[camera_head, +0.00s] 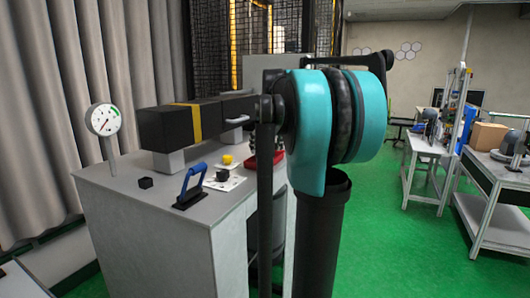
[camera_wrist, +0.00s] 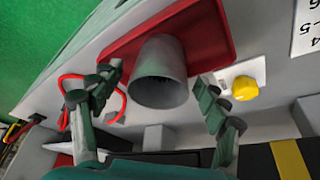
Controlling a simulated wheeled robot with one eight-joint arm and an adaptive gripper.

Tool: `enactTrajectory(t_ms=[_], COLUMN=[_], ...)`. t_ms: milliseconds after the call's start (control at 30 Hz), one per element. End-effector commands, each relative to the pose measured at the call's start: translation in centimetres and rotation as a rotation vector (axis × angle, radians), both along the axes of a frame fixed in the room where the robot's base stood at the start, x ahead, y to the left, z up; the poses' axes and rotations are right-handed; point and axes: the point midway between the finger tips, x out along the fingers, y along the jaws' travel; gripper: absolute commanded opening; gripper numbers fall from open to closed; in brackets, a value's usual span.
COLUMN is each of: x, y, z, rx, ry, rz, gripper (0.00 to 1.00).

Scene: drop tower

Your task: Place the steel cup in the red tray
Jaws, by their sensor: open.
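In the wrist view the grey steel cup (camera_wrist: 164,58) stands over the red tray (camera_wrist: 213,30), with its dark mouth towards the camera. Its base appears to be within the tray, but the contact is hidden. My gripper (camera_wrist: 157,84) is open, with one dark green finger on each side of the cup. Gaps show between both fingers and the cup wall. In the head view a part of the red tray (camera_head: 279,157) shows behind my arm; the cup cannot be made out there.
A yellow knob (camera_wrist: 245,88) on a white plate sits right of the tray. A red cable loop (camera_wrist: 72,78) lies by the left finger.

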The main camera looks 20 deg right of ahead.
Motion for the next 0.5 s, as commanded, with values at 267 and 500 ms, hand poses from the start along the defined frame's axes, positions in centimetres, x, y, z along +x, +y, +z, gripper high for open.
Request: enactTrajectory(t_ms=[267,500], x=[-2.2,-3.5], y=[0.0,0.0], z=[5.4,8.4], rx=[0.001,0.000], ry=[0.000,0.000], rz=[-0.002,-0.001], gripper=[0.75,0.75])
